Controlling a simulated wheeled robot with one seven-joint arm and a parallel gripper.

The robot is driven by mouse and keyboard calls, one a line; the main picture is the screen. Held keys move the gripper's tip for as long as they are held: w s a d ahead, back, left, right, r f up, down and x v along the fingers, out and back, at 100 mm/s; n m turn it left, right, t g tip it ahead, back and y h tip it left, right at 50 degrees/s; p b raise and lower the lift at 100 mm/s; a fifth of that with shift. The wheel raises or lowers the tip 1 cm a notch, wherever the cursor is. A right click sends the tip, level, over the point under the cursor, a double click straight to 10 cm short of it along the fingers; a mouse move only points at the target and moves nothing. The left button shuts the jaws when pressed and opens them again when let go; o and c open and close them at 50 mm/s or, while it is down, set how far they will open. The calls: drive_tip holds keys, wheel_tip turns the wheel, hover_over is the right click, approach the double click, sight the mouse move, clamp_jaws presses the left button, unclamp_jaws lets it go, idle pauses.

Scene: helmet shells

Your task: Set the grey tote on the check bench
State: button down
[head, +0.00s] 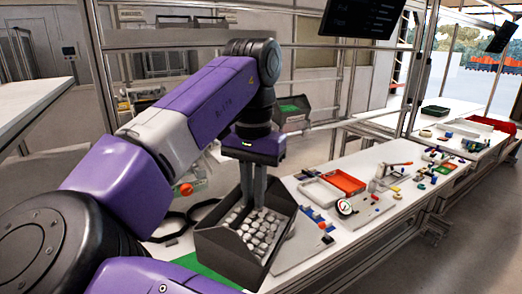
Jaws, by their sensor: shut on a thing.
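The grey tote (217,251) is a dark grey open box, filled with several pale round pieces, in the lower middle of the head view. My gripper (254,203) points straight down into it, and its two fingers are close together at the tote's far side wall. It is shut on the tote; the fingertips are partly hidden by the tote and its contents. The tote is over the near left end of a long white bench (285,185). I cannot tell whether its underside touches the bench. No label shows which bench is the check bench.
A green mat (212,277) shows beside the tote's lower left. Black straps (178,222) lie to its left. To the right are a grey plate (303,243), a dial gauge (345,208), a white tray (319,192) and a red tray (344,181). A metal frame stands behind.

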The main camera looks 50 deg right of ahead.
drive_tip(key=s+a+f+n, duration=0.1)
drive_tip(key=a+f+n, duration=0.3)
drive_tip(key=f, duration=1)
drive_tip(key=s+a+f+n, duration=0.1)
drive_tip(key=a+f+n, duration=0.4)
drive_tip(key=f, duration=0.9)
drive_tip(key=a+f+n, duration=0.5)
drive_tip(key=a+f, duration=0.1)
drive_tip(key=f, duration=0.8)
drive_tip(key=shift+s, duration=0.4)
drive_tip(key=shift+d+r, duration=0.1)
